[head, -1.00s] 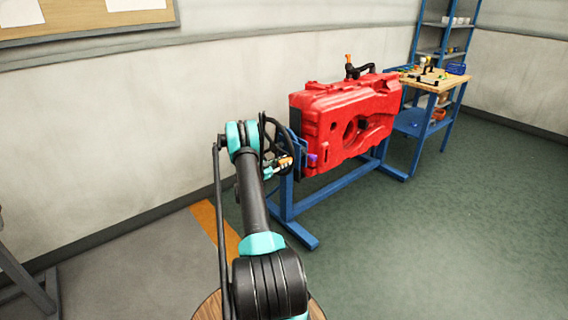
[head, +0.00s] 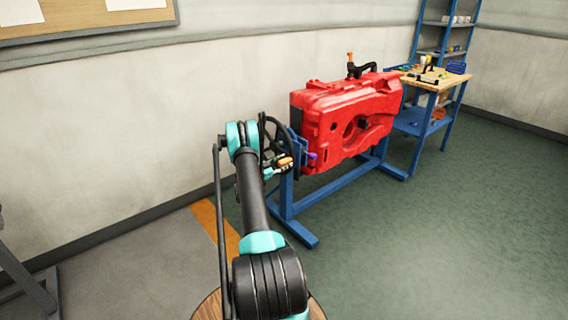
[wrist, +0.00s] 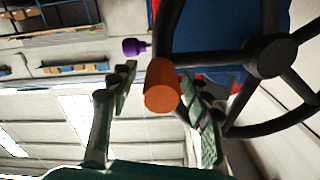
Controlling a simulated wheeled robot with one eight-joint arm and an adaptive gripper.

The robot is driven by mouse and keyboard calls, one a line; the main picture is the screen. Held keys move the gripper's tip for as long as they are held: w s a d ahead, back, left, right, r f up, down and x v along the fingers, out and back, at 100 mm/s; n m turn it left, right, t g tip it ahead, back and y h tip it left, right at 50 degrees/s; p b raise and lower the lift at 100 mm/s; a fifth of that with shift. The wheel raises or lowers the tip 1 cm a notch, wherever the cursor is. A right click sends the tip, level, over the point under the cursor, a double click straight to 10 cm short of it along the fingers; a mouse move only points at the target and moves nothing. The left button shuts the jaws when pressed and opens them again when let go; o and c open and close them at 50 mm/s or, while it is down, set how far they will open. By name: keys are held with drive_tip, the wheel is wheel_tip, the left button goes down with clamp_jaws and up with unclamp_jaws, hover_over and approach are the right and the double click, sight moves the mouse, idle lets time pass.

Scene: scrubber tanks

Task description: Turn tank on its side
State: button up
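The red tank (head: 345,120) is mounted on a blue stand (head: 335,187), with its broad face towards me. A black handwheel (head: 272,135) is at the tank's left end. It fills the upper right of the wrist view (wrist: 270,57). An orange handle (wrist: 162,85) stands out from the wheel towards my gripper. A purple knob (wrist: 132,47) is beyond it to the left. My gripper (wrist: 162,92) has its fingers spread on either side of the orange handle, with a gap at the left finger. Contact at the right finger is unclear.
A workbench (head: 432,79) with small items stands behind the tank's right end. A blue shelf (head: 445,35) is at the back. A wall (head: 130,130) runs behind the stand. The green floor (head: 460,240) at the right is clear.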

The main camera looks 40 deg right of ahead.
drive_tip(key=a, duration=1.2)
drive_tip(key=shift+s, duration=0.45)
